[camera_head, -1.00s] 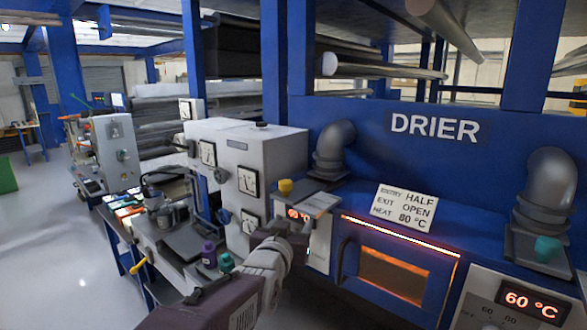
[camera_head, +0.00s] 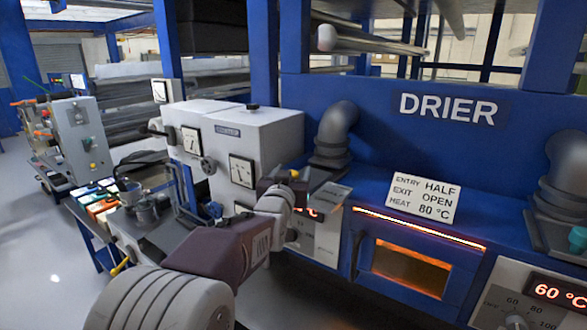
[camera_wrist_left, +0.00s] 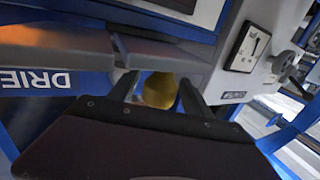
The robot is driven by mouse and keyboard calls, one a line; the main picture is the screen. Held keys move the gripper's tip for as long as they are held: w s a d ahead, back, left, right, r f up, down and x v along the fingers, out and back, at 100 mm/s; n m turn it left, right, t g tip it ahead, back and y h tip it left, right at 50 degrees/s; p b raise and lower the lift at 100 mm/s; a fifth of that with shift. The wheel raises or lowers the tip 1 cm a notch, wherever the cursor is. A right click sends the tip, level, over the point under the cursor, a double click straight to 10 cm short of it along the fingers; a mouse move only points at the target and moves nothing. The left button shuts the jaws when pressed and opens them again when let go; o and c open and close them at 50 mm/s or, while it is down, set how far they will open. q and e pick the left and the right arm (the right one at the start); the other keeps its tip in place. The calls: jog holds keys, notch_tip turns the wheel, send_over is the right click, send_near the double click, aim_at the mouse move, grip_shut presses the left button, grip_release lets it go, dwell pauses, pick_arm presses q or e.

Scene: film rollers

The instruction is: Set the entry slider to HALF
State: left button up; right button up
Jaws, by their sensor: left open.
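The yellow knob (camera_head: 294,174) of the entry slider shows just above my left gripper (camera_head: 283,188), at the near end of the left duct. In the left wrist view the yellow knob (camera_wrist_left: 160,88) sits between the two open fingers, which stand apart on either side of it. I cannot tell whether either finger touches it. The slider's plate is mostly hidden behind the gripper, so its setting cannot be read. A white card (camera_head: 424,198) on the drier reads ENTRY HALF, EXIT OPEN, HEAT 80 °C. My right gripper is not in view.
The blue drier (camera_head: 400,150) has a left duct (camera_head: 335,135) and a right duct, with a teal knob (camera_head: 577,238) below the right one. A glowing window (camera_head: 410,266) is in front. A red display (camera_head: 558,293) reads 60 °C. A grey gauge cabinet (camera_head: 262,135) stands left of my gripper.

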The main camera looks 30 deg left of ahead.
pick_arm(q)
jog(key=shift+w+a+r, duration=0.15)
jog(key=shift+w+r, duration=0.05)
jog(key=shift+w, duration=0.3)
grip_shut()
dwell(1.1)
